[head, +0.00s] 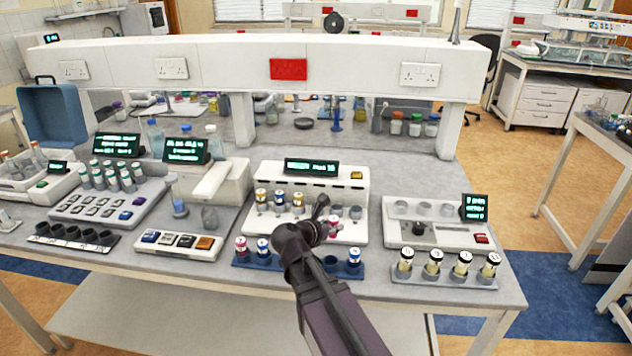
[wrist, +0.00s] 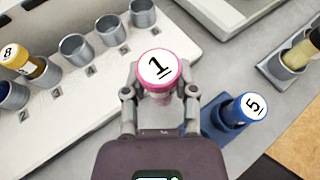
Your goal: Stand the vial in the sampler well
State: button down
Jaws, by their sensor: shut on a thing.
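My gripper (wrist: 157,88) is shut on a pink-capped vial (wrist: 157,68) marked 1, which looks upright. In the head view my gripper (head: 322,222) and the pink vial (head: 333,228) are in front of the sampler (head: 345,178), a white unit with a dark display. In the wrist view several grey sampler wells (wrist: 76,48) stand empty in a row at the upper left, apart from the held vial. A yellow-capped vial (wrist: 35,64) marked 8 stands in that row at the left. The vial's lower end is hidden beneath its cap.
A blue rack (head: 300,265) lies along the front, holding a pink-capped vial (head: 241,245) and blue-capped vials, one marked 5 (wrist: 250,108). A second white unit (head: 440,210) with several cream vials (head: 462,263) stands to the right. A long white shelf (head: 230,60) spans behind.

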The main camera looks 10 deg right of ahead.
jog(key=w+r+p, duration=0.1)
jog(key=w, duration=0.4)
jog(key=w+r+p, duration=0.2)
jog(key=w, duration=0.3)
jog(key=w+a+r+p, duration=0.1)
jog(key=w, duration=0.4)
jog(key=shift+w+a+r+p, duration=0.1)
jog(key=shift+w+r+p, duration=0.25)
jog(key=shift+p, duration=0.05)
jog(key=shift+f, duration=0.2)
notch_tip(320, 180, down, 6)
jog(key=b, duration=0.7)
jog(key=shift+f, duration=0.2)
jog(key=shift+f+b, duration=0.55)
jog(key=shift+f, duration=0.05)
jog(key=shift+c, duration=1.6)
grip_release()
jog(key=shift+r, duration=0.15)
